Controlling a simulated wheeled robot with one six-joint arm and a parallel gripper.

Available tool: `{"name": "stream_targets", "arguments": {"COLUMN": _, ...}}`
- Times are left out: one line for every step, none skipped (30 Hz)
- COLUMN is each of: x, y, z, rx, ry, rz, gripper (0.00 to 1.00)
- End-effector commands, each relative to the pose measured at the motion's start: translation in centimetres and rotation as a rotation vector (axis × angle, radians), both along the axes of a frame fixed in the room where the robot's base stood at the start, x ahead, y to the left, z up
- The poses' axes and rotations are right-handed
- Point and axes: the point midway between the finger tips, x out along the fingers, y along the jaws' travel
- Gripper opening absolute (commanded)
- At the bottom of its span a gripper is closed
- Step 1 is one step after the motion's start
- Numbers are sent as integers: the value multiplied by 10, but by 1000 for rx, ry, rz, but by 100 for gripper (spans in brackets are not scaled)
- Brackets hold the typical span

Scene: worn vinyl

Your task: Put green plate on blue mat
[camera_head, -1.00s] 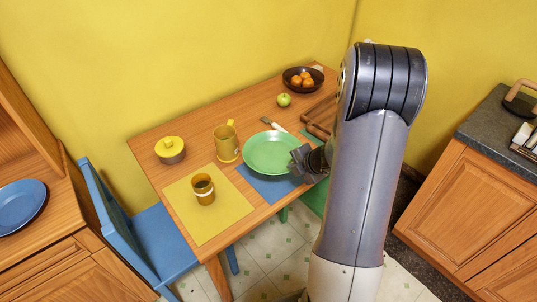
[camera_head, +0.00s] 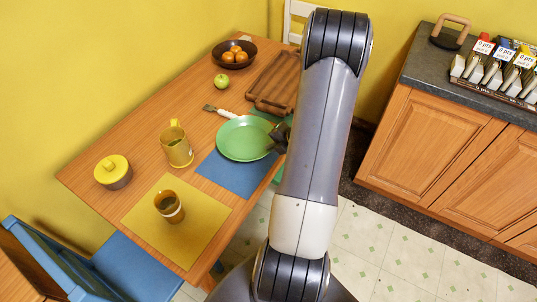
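The green plate (camera_head: 246,138) is round and looks level in the head view. My gripper (camera_head: 278,138) is dark and sits at the plate's right rim. Its fingertips are small and partly hidden, so I cannot see whether they are closed on the rim.
A yellow mat (camera_head: 200,240) carries a brown cup (camera_head: 169,207). A counter (camera_head: 420,75) stands at right.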

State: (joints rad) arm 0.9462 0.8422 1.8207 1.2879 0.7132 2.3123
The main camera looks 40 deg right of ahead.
Motion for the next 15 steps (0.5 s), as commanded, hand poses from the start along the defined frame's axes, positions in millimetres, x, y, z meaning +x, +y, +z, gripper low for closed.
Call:
{"name": "stream_targets", "arguments": {"x": 0, "y": 0, "z": -4, "rx": 2, "ry": 0, "rz": 0, "gripper": 0}}
{"name": "stream_targets", "arguments": {"x": 0, "y": 0, "z": -6, "rx": 2, "ry": 0, "rz": -1, "gripper": 0}}
{"name": "stream_targets", "arguments": {"x": 0, "y": 0, "z": -11, "rx": 2, "ry": 0, "rz": -1, "gripper": 0}}
{"name": "stream_targets", "arguments": {"x": 0, "y": 0, "z": -15, "rx": 3, "ry": 0, "rz": 0, "gripper": 0}}
{"name": "stream_targets", "arguments": {"x": 0, "y": 1, "z": -20, "rx": 3, "ry": 1, "rz": -1, "gripper": 0}}
{"name": "stream_targets", "arguments": {"x": 0, "y": 1, "z": -25, "rx": 4, "ry": 0, "rz": -1, "gripper": 0}}
{"name": "stream_targets", "arguments": {"x": 0, "y": 1, "z": -29, "rx": 4, "ry": 0, "rz": -1, "gripper": 0}}
{"name": "stream_targets", "arguments": {"x": 0, "y": 1, "z": -32, "rx": 3, "ry": 0, "rz": 0, "gripper": 0}}
{"name": "stream_targets", "arguments": {"x": 0, "y": 0, "z": -36, "rx": 2, "ry": -1, "rz": -2, "gripper": 0}}
{"name": "stream_targets", "arguments": {"x": 0, "y": 0, "z": -37, "rx": 2, "ry": -1, "rz": -2, "gripper": 0}}
{"name": "stream_targets", "arguments": {"x": 0, "y": 0, "z": -39, "rx": 1, "ry": -1, "rz": -1, "gripper": 0}}
{"name": "stream_targets", "arguments": {"x": 0, "y": 0, "z": -40, "rx": 0, "ry": -1, "rz": -1, "gripper": 0}}
{"name": "stream_targets", "arguments": {"x": 0, "y": 0, "z": -40, "rx": 0, "ry": -1, "rz": -1, "gripper": 0}}
{"name": "stream_targets", "arguments": {"x": 1, "y": 0, "z": -40, "rx": -1, "ry": -1, "rz": 0, "gripper": 0}}
{"name": "stream_targets", "arguments": {"x": 1, "y": 0, "z": -40, "rx": -1, "ry": -1, "rz": 0, "gripper": 0}}
